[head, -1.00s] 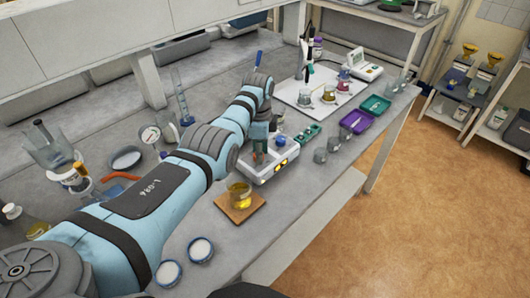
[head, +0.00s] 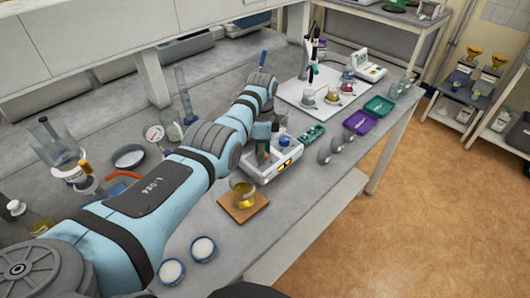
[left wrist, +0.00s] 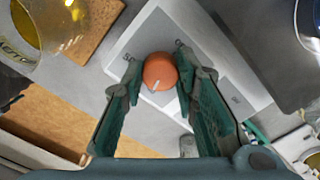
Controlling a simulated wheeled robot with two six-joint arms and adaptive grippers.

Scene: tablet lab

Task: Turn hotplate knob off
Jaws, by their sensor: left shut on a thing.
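My left gripper (left wrist: 158,82) is shut on the knob, one finger on each side. In the head view my left gripper (head: 263,148) is at the white hotplate (head: 264,177) and hides the knob. My right gripper is not in view.
A glass beaker of yellow liquid (head: 243,194) stands on a cork mat (head: 232,212) close in front of the hotplate. Two white-topped dishes (head: 203,249) lie near the front edge.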

